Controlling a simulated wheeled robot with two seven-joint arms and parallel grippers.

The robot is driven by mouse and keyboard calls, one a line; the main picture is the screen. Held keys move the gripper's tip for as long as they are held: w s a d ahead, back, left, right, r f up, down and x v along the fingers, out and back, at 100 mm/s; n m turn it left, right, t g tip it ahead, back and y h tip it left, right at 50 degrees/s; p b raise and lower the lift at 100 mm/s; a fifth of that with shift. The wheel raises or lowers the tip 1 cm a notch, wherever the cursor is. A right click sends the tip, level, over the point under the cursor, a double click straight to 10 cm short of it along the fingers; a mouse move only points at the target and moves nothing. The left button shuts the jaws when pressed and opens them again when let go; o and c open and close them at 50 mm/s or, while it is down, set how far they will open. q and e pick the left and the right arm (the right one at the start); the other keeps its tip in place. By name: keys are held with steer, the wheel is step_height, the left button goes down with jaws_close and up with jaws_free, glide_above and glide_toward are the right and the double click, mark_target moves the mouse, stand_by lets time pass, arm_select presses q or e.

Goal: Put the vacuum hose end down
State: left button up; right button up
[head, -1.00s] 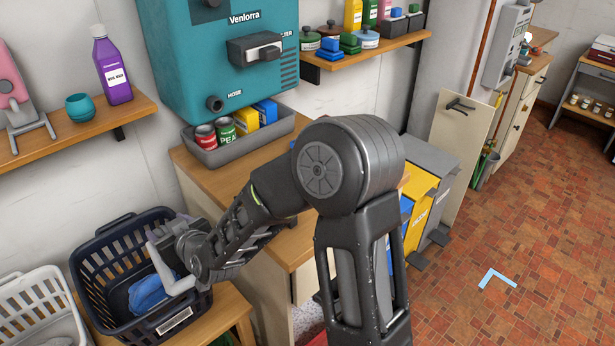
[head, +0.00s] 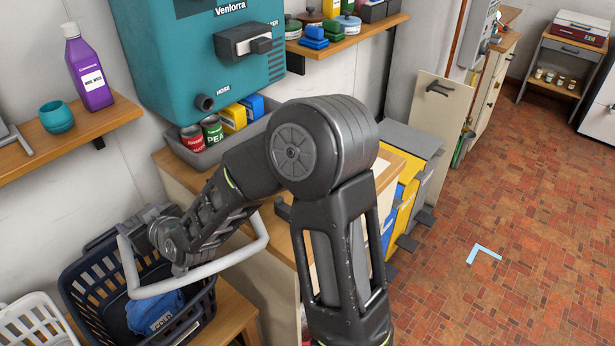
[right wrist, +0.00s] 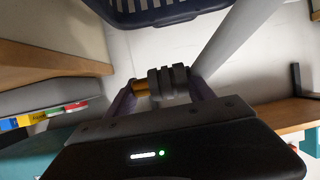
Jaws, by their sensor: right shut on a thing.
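My right gripper (head: 128,232) is above the back of the dark blue basket, partly hidden by its own wrist. In the right wrist view the right gripper (right wrist: 164,86) is shut on the vacuum hose end (right wrist: 168,80), a ridged grey cuff with an orange-brown band. The pale grey vacuum hose (head: 195,279) bends in a loop across the front of my forearm and over the basket; a pale tube also shows in the right wrist view (right wrist: 235,42). The teal vacuum unit (head: 160,50) has a dark round port (head: 205,103) marked HOSE. My left gripper is not in view.
The dark blue basket (head: 82,305) holds a blue cloth (head: 155,311). A white basket (head: 35,325) stands at left. A grey tray (head: 190,152) with cans and boxes sits on the wooden counter under the vacuum. A shelf (head: 85,132) holds a purple bottle (head: 88,68) and teal cup.

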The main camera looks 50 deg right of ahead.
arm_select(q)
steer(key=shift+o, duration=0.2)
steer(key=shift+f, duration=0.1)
arm_select(e)
steer(key=s+d+r, duration=0.2)
steer(key=d+r, duration=0.1)
steer(key=d, duration=0.7)
steer(key=s+d+r+g, duration=0.1)
steer(key=s+d+r, duration=0.2)
steer(key=d, duration=0.8)
steer(key=shift+s+d, duration=0.3)
step_height(320, 180, down, 5)
steer(key=b, duration=0.3)
steer(key=shift+r, duration=0.15)
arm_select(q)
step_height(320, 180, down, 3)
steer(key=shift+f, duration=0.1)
